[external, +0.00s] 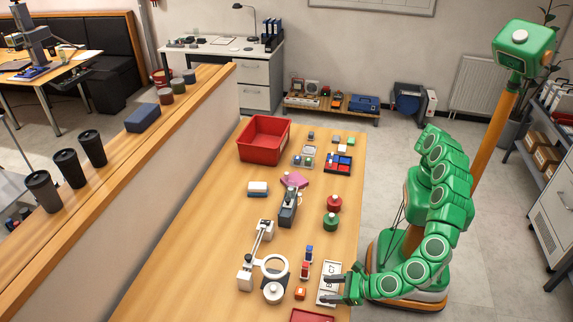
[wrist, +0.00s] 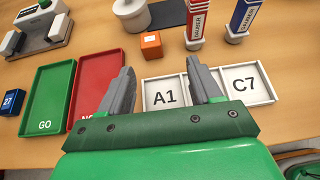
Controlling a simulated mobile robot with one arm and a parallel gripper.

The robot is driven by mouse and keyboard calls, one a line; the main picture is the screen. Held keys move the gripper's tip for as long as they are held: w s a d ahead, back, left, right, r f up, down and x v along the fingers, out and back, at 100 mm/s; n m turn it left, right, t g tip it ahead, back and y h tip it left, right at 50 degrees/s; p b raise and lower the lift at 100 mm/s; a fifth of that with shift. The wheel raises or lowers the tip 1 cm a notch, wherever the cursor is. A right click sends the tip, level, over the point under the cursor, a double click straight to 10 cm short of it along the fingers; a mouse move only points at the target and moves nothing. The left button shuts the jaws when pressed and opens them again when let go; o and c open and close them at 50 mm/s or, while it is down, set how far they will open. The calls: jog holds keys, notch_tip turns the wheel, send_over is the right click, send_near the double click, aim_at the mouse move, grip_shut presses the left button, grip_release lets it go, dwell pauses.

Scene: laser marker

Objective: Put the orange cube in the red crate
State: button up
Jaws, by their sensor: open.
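The orange cube (wrist: 151,45) sits on the wooden table in the wrist view, ahead of my gripper and beyond the white A1 tray. It also shows small in the external view (external: 300,293), left of my gripper. My gripper (external: 332,288) is open and empty over the near right edge of the table. In the wrist view its two grey fingers (wrist: 160,80) are apart, with the cube beyond their tips. The red crate (external: 263,139) stands at the far left end of the table, upright, its visible inside empty.
White trays marked A1 (wrist: 164,97) and C7 (wrist: 242,86) lie under and right of my fingers. A green GO tray (wrist: 50,96) and a red tray (wrist: 96,78) lie left. Red (wrist: 195,20) and blue (wrist: 240,18) upright holders and a white round pot (wrist: 131,14) stand near the cube.

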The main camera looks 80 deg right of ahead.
aim_at(302, 291)
jog(key=w+r+g, duration=0.1)
jog(key=g, duration=0.1)
jog(key=w+r+g, duration=0.2)
jog(key=shift+w+a, duration=0.15)
jog(key=shift+a, duration=0.25)
jog(key=shift+g, duration=0.5)
jog(key=shift+a+x, duration=0.2)
jog(key=shift+x, duration=3.55)
jog(key=shift+w+r, duration=0.15)
jog(key=shift+w, duration=0.05)
jog(key=shift+c, duration=0.3)
jog(key=c, duration=1.1)
jog(key=shift+r, duration=0.1)
